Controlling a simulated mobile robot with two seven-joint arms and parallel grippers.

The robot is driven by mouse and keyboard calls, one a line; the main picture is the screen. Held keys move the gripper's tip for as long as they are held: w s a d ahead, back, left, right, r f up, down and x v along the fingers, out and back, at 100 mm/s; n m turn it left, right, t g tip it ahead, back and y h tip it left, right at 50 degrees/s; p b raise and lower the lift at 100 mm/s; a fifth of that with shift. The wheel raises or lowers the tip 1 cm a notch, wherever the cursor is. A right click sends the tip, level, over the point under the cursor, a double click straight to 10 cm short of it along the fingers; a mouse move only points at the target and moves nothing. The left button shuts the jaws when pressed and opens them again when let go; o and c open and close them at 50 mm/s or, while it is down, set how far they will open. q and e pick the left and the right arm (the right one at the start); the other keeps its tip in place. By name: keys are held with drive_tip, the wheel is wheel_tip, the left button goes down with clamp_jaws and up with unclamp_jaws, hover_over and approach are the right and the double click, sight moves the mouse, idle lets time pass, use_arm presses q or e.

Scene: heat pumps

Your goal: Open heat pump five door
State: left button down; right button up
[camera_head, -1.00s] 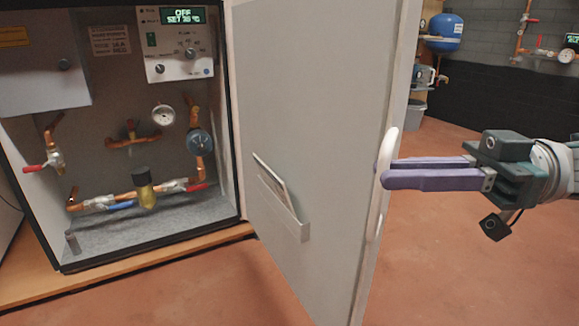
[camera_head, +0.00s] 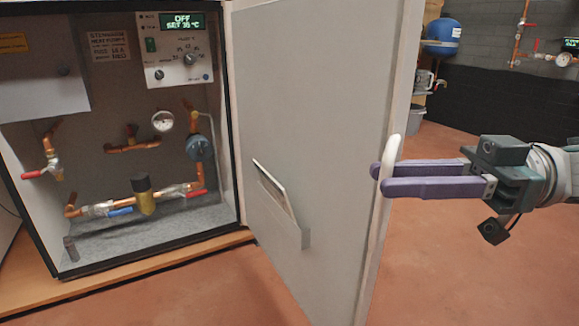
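The heat pump door (camera_head: 310,130) is a light grey panel, swung wide open from the right side of its cabinet (camera_head: 238,150). A white curved handle (camera_head: 391,150) is near the door's free edge. My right gripper (camera_head: 379,179) reaches in from the right with two purple fingers around the handle, one behind it and one in front. The fingers show a narrow gap between them and look slightly open. The handle's lower part is largely hidden by the near finger. My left gripper is not in view.
Inside the cabinet are a control panel (camera_head: 178,50) reading OFF, a pressure gauge (camera_head: 163,121), copper pipes and red-handled valves. A paper holder (camera_head: 283,213) is on the door's inner face. A blue tank (camera_head: 441,36) stands far back. Floor right of the door is clear.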

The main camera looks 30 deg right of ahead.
drive_tip(key=v, duration=1)
idle(0.3)
